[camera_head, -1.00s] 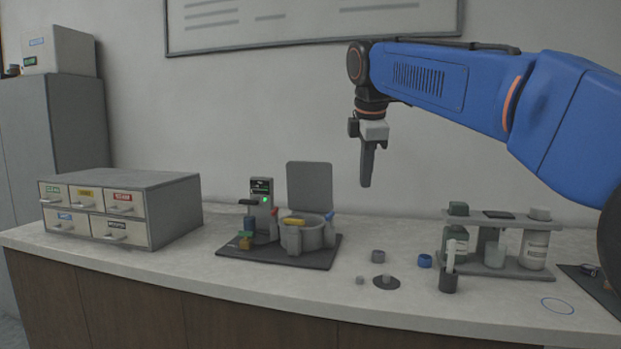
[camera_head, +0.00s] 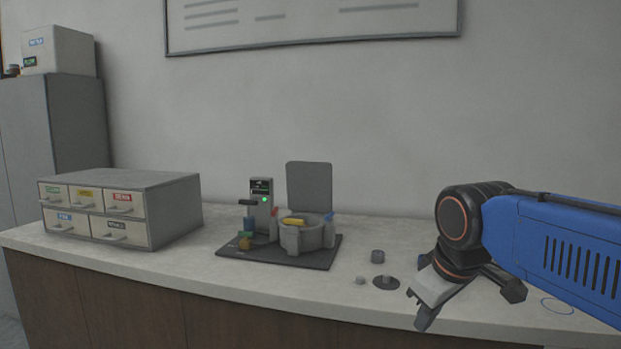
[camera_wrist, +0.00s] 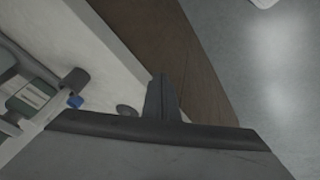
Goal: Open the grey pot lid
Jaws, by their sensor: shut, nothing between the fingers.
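The grey pot (camera_head: 308,236) stands on a dark base plate (camera_head: 262,252) in the middle of the counter. Its grey lid (camera_head: 310,187) stands upright at the back of the pot, open, in the head view. A yellow bar (camera_head: 293,222) lies at the pot's rim. My gripper (camera_head: 424,320) is at the counter's front edge, to the right of the pot and well apart from it. It points down and is shut and empty. In the wrist view my gripper (camera_wrist: 162,95) shows as closed dark fingers over the cabinet front; the pot is out of that view.
A drawer box (camera_head: 120,210) stands at the left. A grey panel with a green light (camera_head: 262,200) is beside the pot. A small grey cylinder (camera_head: 377,256) and dark disc (camera_head: 386,283) lie to the right.

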